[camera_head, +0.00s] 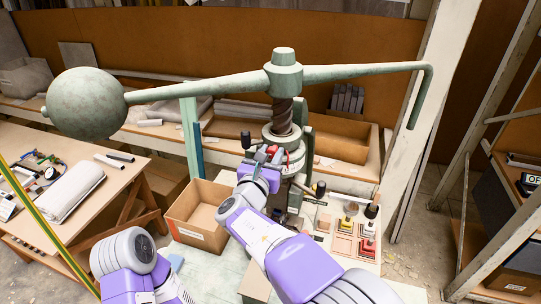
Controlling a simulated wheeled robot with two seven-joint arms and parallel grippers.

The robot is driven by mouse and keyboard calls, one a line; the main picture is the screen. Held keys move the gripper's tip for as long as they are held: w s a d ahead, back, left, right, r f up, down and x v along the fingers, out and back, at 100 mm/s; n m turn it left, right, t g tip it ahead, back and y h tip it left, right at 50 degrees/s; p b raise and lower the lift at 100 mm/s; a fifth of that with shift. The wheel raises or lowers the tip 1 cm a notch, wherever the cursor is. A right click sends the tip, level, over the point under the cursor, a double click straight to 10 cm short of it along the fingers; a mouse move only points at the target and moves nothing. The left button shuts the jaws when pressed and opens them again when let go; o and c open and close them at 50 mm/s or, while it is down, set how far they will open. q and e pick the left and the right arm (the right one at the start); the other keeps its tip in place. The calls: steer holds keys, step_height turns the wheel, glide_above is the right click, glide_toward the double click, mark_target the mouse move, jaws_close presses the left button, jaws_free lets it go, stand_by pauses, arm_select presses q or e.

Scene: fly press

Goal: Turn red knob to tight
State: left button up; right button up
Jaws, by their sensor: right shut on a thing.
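The green fly press stands in the middle, with its screw (283,117) upright under the hub. The red knob (280,155) shows as a small red patch on the press near the foot of the screw. My right gripper (268,152) reaches up from the lower right and is shut on the red knob; the fingers hide much of it. I cannot read any tight mark or the knob's angle. Part of my left arm shows at the lower left, but its gripper is not in view.
The press's long arm (200,87) spans overhead, with a heavy ball (86,103) at left and a bent handle (417,95) at right. An open cardboard box (195,232) sits left of my right arm. Small blocks and tools lie to the right.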

steer(key=shift+f+m+b, duration=0.1)
steer(key=shift+m+b, duration=0.2)
steer(key=shift+b, duration=0.1)
steer(key=m+b, duration=0.4)
steer(key=b, duration=0.1)
steer(key=m+b, duration=0.5)
steer(key=b, duration=0.1)
steer(key=m+b, duration=0.4)
steer(key=b, duration=0.1)
steer(key=shift+d+f+m+b, duration=0.1)
steer(key=shift+f+m+b, duration=0.15)
steer(key=shift+m+b, duration=0.1)
steer(key=shift+r+m+b, duration=0.1)
steer(key=shift+m+b, duration=1.45)
steer(key=shift+m, duration=0.3)
steer(key=o, duration=1)
steer(key=shift+r, duration=0.1)
